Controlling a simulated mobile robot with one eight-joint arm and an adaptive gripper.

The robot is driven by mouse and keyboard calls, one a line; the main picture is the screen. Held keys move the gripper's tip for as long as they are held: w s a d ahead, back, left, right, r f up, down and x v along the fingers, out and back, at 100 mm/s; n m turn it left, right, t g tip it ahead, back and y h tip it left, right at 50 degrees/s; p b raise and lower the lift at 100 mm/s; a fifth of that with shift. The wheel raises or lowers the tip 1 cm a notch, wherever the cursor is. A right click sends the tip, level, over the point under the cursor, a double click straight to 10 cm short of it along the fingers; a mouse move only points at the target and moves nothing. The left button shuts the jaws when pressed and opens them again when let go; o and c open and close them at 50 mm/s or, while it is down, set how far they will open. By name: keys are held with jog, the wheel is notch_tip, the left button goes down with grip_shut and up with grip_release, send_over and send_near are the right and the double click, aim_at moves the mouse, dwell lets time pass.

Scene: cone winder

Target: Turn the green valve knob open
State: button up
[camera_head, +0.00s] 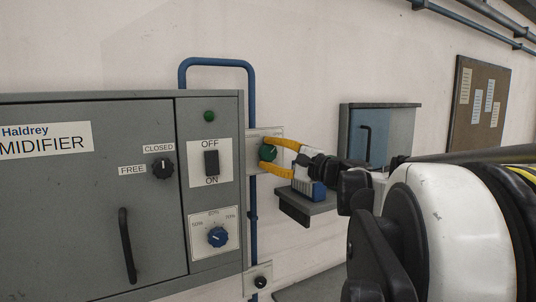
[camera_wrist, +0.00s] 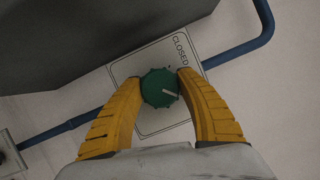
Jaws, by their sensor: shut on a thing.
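The green valve knob (camera_wrist: 159,87) is round with a notched rim and a pale pointer line. It sits on a white plate (camera_wrist: 128,69) marked CLOSED. In the wrist view the pointer points to the right and slightly down, away from the word CLOSED at the upper right. My gripper (camera_wrist: 160,88) has yellow fingers, one on each side of the knob, and is shut on it. In the head view the knob (camera_head: 268,153) shows between the fingertips of my gripper (camera_head: 271,154), right of the grey cabinet. The other plate markings are partly hidden by my fingers.
A blue pipe (camera_head: 254,220) runs behind the plate. A small shelf (camera_head: 305,205) with a blue-and-white object is just below my gripper.

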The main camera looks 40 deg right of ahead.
jog(key=o, duration=1.2)
jog(key=shift+w, duration=0.1)
jog(key=shift+c, duration=0.2)
jog(key=s+d+f, duration=0.1)
jog(key=s, duration=1.1)
jog(key=shift+d, duration=0.35)
